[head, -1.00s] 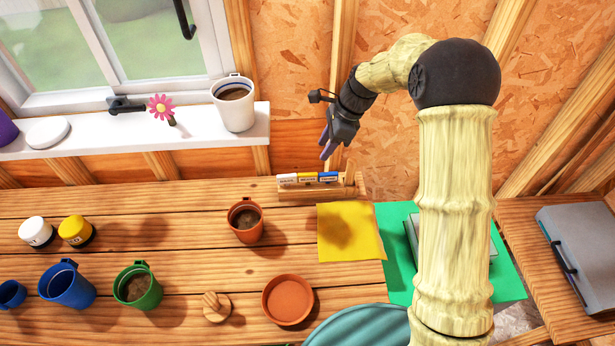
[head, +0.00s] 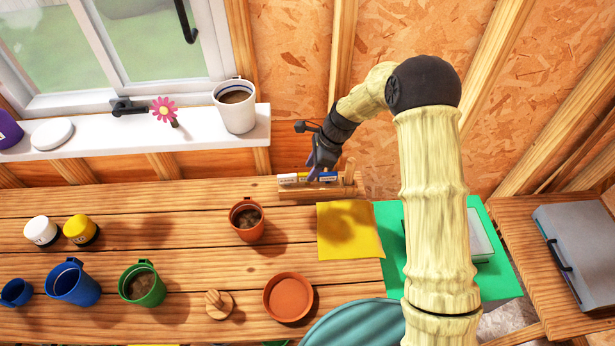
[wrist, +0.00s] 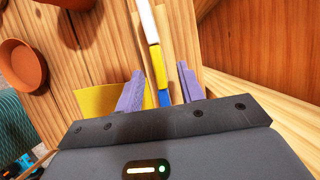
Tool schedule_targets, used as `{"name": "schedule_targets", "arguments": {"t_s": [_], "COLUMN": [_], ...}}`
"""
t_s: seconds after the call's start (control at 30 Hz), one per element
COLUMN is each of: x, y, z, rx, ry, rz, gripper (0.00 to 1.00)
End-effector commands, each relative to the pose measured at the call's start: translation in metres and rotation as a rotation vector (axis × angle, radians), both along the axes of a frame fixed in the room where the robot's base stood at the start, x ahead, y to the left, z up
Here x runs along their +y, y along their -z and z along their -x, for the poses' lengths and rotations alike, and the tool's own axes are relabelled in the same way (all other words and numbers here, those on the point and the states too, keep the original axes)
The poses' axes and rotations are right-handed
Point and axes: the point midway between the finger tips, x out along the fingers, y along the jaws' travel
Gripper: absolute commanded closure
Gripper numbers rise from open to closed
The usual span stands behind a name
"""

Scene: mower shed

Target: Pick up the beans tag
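Three tags lie in a row in a small wooden rack (head: 345,191) at the back of the bench: a white tag (head: 287,180), a yellow tag (head: 306,178) and a blue tag (head: 329,178). Their lettering is too small to read, so I cannot tell which is the beans tag. My gripper (head: 313,175) is at the rack, its fingers just over the tags. In the wrist view my purple fingers are apart with nothing gripped; the blue tag (wrist: 164,98) lies between them in the picture, with the yellow tag (wrist: 158,67) and white tag (wrist: 147,20) beyond.
A terracotta pot (head: 246,221) stands left of the rack, and a yellow cloth (head: 347,230) lies in front of it. A terracotta saucer (head: 288,298), a green pot (head: 142,285) and blue pots (head: 73,284) are nearer. A wall post rises just behind the rack.

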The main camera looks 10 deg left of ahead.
Motion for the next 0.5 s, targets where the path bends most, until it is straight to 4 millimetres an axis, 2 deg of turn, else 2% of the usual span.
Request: {"name": "schedule_targets", "arguments": {"t_s": [0.27, 0.5], "x": [0.012, 0.014], "y": [0.033, 0.038], "z": [0.005, 0.005], "rx": [0.003, 0.000], "ry": [0.000, 0.000], "rz": [0.000, 0.000], "gripper": [0.62, 0.62]}}
